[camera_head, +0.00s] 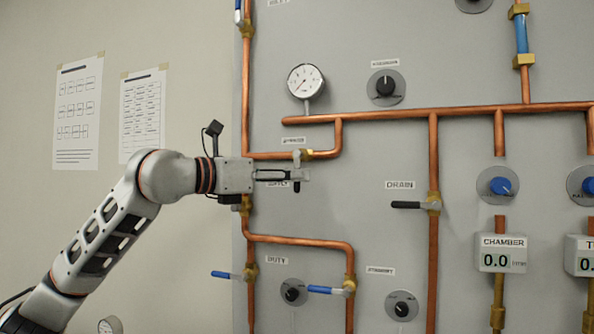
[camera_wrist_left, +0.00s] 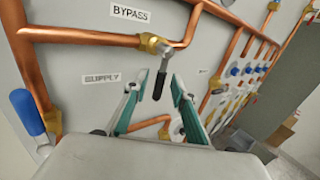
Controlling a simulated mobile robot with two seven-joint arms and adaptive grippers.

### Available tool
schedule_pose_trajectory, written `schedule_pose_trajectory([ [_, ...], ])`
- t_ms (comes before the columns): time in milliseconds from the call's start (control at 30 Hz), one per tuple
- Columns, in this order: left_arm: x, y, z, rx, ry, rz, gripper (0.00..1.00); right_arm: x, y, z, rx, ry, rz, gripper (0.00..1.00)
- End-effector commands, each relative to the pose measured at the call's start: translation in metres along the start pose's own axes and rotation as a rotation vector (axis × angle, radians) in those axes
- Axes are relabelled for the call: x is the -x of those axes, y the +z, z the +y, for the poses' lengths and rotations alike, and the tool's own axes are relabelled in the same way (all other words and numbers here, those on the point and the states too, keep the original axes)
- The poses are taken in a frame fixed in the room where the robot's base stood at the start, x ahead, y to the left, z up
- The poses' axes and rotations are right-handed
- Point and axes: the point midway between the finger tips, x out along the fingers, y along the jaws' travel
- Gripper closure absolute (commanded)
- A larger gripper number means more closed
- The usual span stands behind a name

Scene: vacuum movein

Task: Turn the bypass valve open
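The bypass valve (camera_wrist_left: 155,44) is a brass body on a copper pipe under the BYPASS label (camera_wrist_left: 131,13) in the left wrist view. Its lever (camera_wrist_left: 159,84) has a black grip and hangs roughly downward across the pipe. In the head view the brass valve body (camera_head: 307,154) shows just above my left gripper (camera_head: 296,176), and part of the black grip (camera_head: 297,187) shows below the fingers. My left gripper also shows in the left wrist view (camera_wrist_left: 155,85); its fingers are apart, one on each side of the lever, with gaps visible. My right gripper is out of view.
A blue-handled valve (camera_wrist_left: 27,111) and the SUPPLY label (camera_wrist_left: 101,78) are close by on the left. Copper pipes surround the gripper. The DRAIN valve lever (camera_head: 407,205) is to the right, and a gauge (camera_head: 305,81) is above. Duty-side blue levers (camera_head: 227,275) sit below.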

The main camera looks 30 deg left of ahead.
Motion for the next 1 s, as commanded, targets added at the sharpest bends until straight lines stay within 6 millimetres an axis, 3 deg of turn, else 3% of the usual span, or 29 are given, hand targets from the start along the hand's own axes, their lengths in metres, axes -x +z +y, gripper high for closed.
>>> schedule_pose_trajectory([
  [200,-0.016,0.001,0.0,0.0,0.0,0.0,0.74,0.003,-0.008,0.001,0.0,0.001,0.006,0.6],
  [467,-0.017,0.0,0.0,-0.001,0.0,-0.001,0.74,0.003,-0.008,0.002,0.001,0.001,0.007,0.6],
  [567,-0.017,0.0,0.0,-0.001,0.0,-0.001,0.97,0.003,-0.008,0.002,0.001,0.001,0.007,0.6],
  [600,-0.017,0.0,0.0,-0.001,0.0,0.0,1.0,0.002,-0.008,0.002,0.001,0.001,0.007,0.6],
  [1000,-0.016,-0.002,0.004,0.013,0.001,-0.01,1.0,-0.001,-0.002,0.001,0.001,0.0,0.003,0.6],
])
